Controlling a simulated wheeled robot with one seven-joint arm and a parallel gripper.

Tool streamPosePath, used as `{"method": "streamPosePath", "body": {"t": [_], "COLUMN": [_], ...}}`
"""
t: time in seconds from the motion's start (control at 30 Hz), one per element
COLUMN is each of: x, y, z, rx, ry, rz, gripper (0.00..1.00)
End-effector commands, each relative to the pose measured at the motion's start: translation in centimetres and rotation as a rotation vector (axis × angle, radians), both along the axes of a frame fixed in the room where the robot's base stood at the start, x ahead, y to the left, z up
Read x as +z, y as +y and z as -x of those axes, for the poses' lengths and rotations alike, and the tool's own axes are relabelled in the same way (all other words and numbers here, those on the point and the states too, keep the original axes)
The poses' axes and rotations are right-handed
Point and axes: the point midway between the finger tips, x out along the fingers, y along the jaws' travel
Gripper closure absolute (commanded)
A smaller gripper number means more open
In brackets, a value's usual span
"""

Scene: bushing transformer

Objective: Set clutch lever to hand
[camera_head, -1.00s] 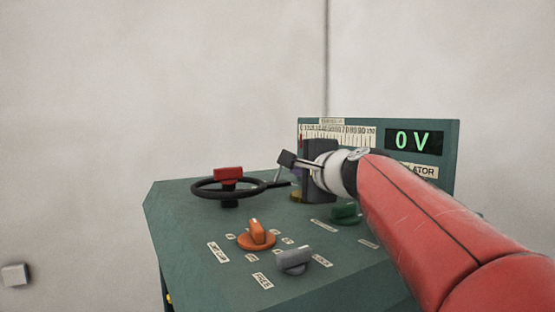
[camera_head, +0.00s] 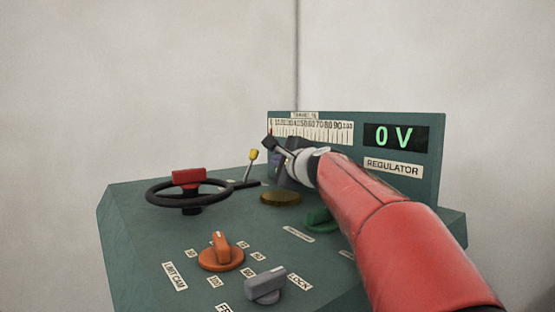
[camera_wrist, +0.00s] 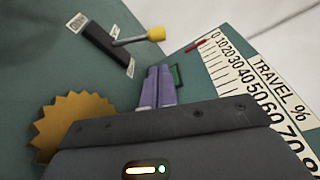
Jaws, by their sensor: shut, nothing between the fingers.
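The clutch lever appears to be the grey rod with a yellow knob (camera_head: 253,155), standing in a dark slot plate on the green desk behind the handwheel. In the wrist view its yellow knob (camera_wrist: 155,34) is at the top, with the rod running left to the black plate (camera_wrist: 103,45). A small label sits at each end of the plate, too small to read. My gripper (camera_head: 278,162) is just right of the lever. Its purple fingers (camera_wrist: 158,88) are shut and empty, apart from the knob in the wrist view.
The upright panel with the travel scale (camera_head: 315,130) and 0 V display (camera_head: 395,136) stands behind my arm. A brass toothed disc (camera_wrist: 72,118) is close by.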

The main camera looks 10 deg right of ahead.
Motion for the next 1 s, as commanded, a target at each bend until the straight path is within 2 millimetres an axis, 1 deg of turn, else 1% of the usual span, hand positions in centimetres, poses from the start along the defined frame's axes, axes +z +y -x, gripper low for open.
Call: {"method": "streamPosePath", "body": {"t": [0.03, 0.2, 0.3, 0.4, 0.57, 1.0], "x": [0.1, -0.1, -0.2, -0.4, -0.5, -0.6], "y": [0.2, 0.8, 1.1, 1.3, 1.4, 1.4], "z": [-1.1, -4.1, -5.5, -6.5, -7.1, -7.1], "rx": [0.002, 0.002, 0.001, 0.001, 0.000, 0.000], "ry": [0.003, 0.001, 0.000, 0.000, 0.000, -0.005], "rz": [-0.001, 0.000, 0.001, 0.001, 0.001, 0.011], "gripper": [1.00, 1.00, 1.00, 1.00, 1.00, 1.00]}}
